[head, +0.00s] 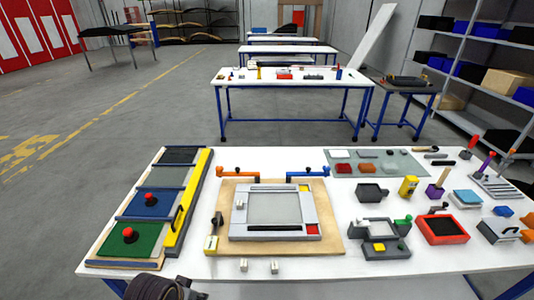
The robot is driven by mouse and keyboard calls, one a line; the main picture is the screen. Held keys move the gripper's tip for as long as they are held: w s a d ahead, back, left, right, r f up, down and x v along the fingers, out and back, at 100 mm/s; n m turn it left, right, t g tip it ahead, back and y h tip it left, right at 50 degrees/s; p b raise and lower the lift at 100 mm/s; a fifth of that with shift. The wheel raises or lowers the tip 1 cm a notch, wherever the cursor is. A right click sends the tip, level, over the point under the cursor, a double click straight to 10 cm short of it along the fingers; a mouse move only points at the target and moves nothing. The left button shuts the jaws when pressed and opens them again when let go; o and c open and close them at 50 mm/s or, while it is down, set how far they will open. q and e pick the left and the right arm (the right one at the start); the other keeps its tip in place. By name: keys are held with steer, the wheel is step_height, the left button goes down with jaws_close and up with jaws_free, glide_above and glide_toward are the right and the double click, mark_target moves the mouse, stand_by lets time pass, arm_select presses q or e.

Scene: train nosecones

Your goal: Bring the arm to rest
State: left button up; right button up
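A dark, rounded part of my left arm with the gripper (180,289) shows at the bottom edge, left of centre. It is just in front of the white table's (330,284) near edge and is mostly cut off by the frame. Its fingers cannot be made out, and nothing is visibly held. My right gripper is out of view.
A panel rack with a yellow bar (187,205) lies at the table's left. A wooden board with a grey frame (275,212) lies in the middle. Small fixtures and a red tray (442,229) crowd the right. Two white blocks (258,266) lie near the front edge.

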arm_select(q)
steer(key=s+a+f+g+b, duration=0.1)
steer(key=s+a+f+b, duration=0.15)
steer(key=f, duration=1.65)
steer(key=s+a+f+b, duration=0.1)
steer(key=f+b, duration=0.2)
steer(key=f, duration=1.7)
steer(key=s+a+f+b, duration=0.2)
steer(key=s+a+f, duration=0.1)
steer(key=s+f, duration=0.7)
steer(key=s+a+f+g+y+b, duration=0.1)
steer(key=s+a+f+b, duration=0.1)
steer(key=s+f, duration=0.9)
step_height(320, 180, down, 3)
steer(key=shift+a+f, duration=0.15)
steer(key=shift+a, duration=0.4)
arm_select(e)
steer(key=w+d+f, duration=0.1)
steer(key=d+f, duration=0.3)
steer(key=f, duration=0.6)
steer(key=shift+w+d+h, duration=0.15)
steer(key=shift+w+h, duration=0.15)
